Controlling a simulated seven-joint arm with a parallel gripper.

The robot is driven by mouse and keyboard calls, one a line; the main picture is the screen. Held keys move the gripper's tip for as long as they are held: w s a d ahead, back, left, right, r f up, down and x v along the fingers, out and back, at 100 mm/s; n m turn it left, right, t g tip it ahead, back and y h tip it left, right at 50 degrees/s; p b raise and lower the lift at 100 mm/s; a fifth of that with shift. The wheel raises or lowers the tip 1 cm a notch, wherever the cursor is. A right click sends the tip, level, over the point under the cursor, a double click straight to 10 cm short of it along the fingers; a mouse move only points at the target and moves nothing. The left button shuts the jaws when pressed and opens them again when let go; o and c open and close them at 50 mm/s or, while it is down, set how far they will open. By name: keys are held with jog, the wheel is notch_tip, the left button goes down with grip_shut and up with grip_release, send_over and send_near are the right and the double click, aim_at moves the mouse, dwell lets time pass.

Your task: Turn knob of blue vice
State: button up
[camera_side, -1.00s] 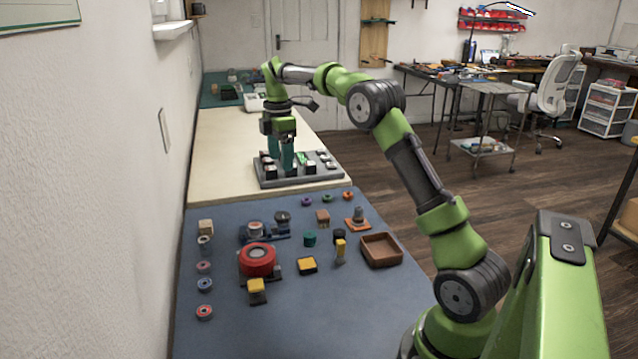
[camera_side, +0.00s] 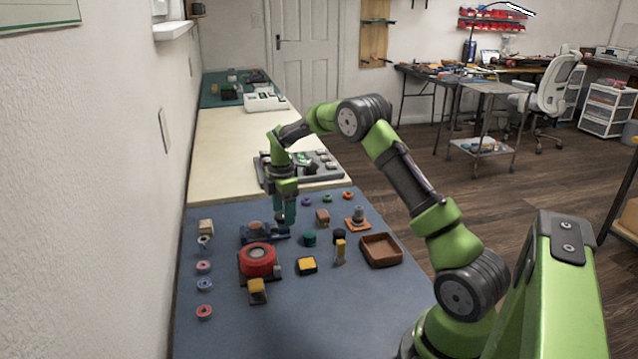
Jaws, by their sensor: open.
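The blue vice (camera_side: 262,236) lies on the blue mat toward its far left part, with a round brownish part at its top. Its dark round knob, at the far right end of the vice, is now mostly hidden by my gripper. My gripper (camera_side: 285,217) points straight down over that end of the vice, its teal fingers low at the knob. The fingers are open but look close together from this side. I cannot tell whether they touch the knob or stand around it.
A red round vice or turntable (camera_side: 258,259) stands just in front. Small blocks, a brown tray (camera_side: 381,250) and an orange-based part (camera_side: 357,219) lie to the right. Several rings line the left. A grey board fixture (camera_side: 325,168) sits behind on the pale table.

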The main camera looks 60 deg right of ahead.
jog(key=shift+c, duration=0.2)
jog(key=c, duration=1)
